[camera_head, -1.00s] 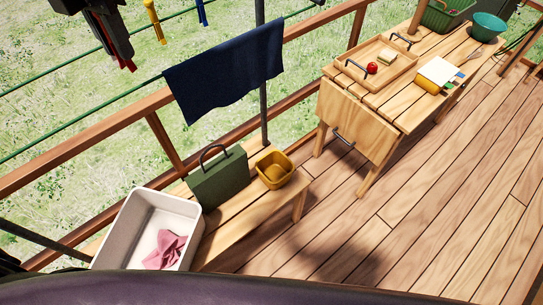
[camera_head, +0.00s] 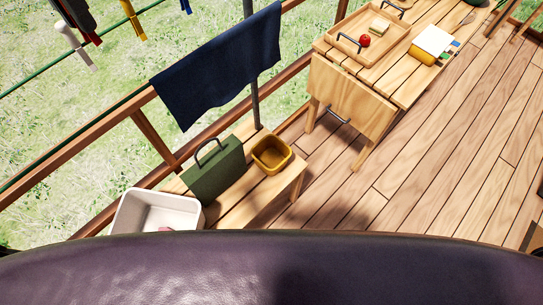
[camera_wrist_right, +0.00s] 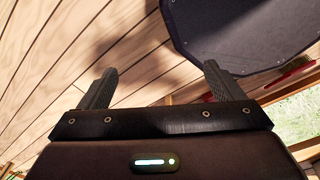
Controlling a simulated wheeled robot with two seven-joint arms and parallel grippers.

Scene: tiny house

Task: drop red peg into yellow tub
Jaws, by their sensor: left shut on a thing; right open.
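The yellow tub (camera_head: 271,155) stands open and upright on the low wooden bench in the head view, beside a green case. I see no peg in it. My left gripper (camera_head: 90,32) is at the top left, in front of the clothesline, partly cut off by the frame edge. It is shut on the red peg (camera_head: 93,39), of which only a small red end shows. The gripper is well away from the tub, up and to its left. My right gripper (camera_wrist_right: 157,80) is open and empty in the wrist view, above the wooden floor.
A white peg (camera_head: 75,46), a yellow peg (camera_head: 133,20) and a blue peg (camera_head: 186,6) hang on lines. A dark blue towel (camera_head: 218,68) hangs by the railing. The green case (camera_head: 215,170) and a white basin (camera_head: 158,211) flank the tub's left. A wooden table (camera_head: 352,96) stands behind.

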